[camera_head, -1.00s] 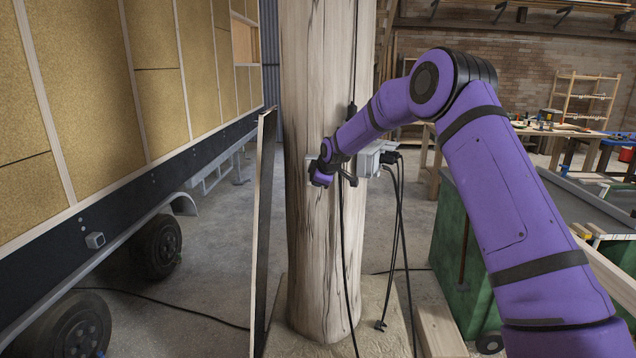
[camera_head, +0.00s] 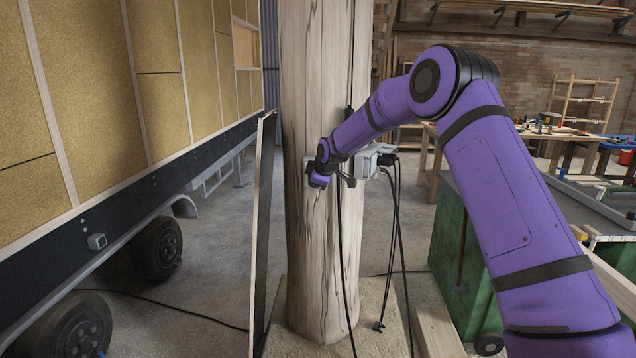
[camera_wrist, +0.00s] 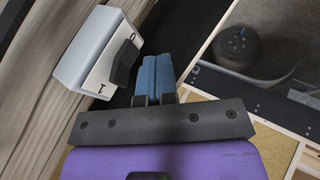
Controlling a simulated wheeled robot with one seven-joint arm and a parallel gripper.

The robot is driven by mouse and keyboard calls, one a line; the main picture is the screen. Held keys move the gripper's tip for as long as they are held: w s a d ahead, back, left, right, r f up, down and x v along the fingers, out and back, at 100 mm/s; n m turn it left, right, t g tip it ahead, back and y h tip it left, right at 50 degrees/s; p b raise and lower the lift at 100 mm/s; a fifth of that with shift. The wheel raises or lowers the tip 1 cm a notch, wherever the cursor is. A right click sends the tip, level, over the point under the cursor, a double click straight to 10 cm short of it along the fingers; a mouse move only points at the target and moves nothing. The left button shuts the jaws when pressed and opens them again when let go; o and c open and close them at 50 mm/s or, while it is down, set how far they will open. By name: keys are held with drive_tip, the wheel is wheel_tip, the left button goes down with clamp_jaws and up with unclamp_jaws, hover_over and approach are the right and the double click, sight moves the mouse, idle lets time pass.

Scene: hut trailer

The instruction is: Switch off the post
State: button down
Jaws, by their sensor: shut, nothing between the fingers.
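The wooden post (camera_head: 318,240) stands upright in the middle of the head view, with my arm reaching to it from the right. In the wrist view a white switch box (camera_wrist: 88,50) is mounted on the post's wood, marked O and I, with a black rocker (camera_wrist: 125,63) on its face. My gripper (camera_wrist: 153,62) is shut, its blue fingers together and empty. The fingertips are just right of the rocker in that view; I cannot tell whether they touch it. In the head view my wrist hides most of the switch and the fingers.
A grey socket box (camera_head: 368,162) with plugs and hanging black cables (camera_head: 398,220) is on the post's right side. A thin upright panel (camera_head: 262,230) stands just left of the post. The trailer (camera_head: 120,110) fills the left. A green cabinet (camera_head: 455,265) stands right.

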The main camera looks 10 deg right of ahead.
drive_tip(key=s+r, duration=0.6)
drive_tip(key=s, duration=0.2)
drive_tip(key=shift+s+d+r, duration=0.2)
drive_tip(key=shift+d, duration=0.15)
drive_tip(key=s+d+r+m+h, duration=0.1)
drive_tip(key=s+r+m, duration=0.1)
drive_tip(key=s+r, duration=0.5)
drive_tip(key=s+d+r+m+g, duration=0.1)
drive_tip(key=s+r+m, duration=0.15)
drive_tip(key=s, duration=0.85)
drive_tip(key=s+d+r+m+h, duration=0.15)
drive_tip(key=s+r, duration=0.25)
drive_tip(key=s, duration=0.6)
drive_tip(key=s+d+f+m+g, duration=0.1)
drive_tip(key=s+m, duration=0.3)
drive_tip(key=s, duration=0.9)
drive_tip(key=s+d+f+m, duration=0.2)
drive_tip(key=s+m, duration=0.2)
drive_tip(key=s, duration=0.9)
drive_tip(key=shift+f+g+y, duration=0.2)
drive_tip(key=shift+g+y, duration=0.15)
drive_tip(key=shift+g, duration=0.05)
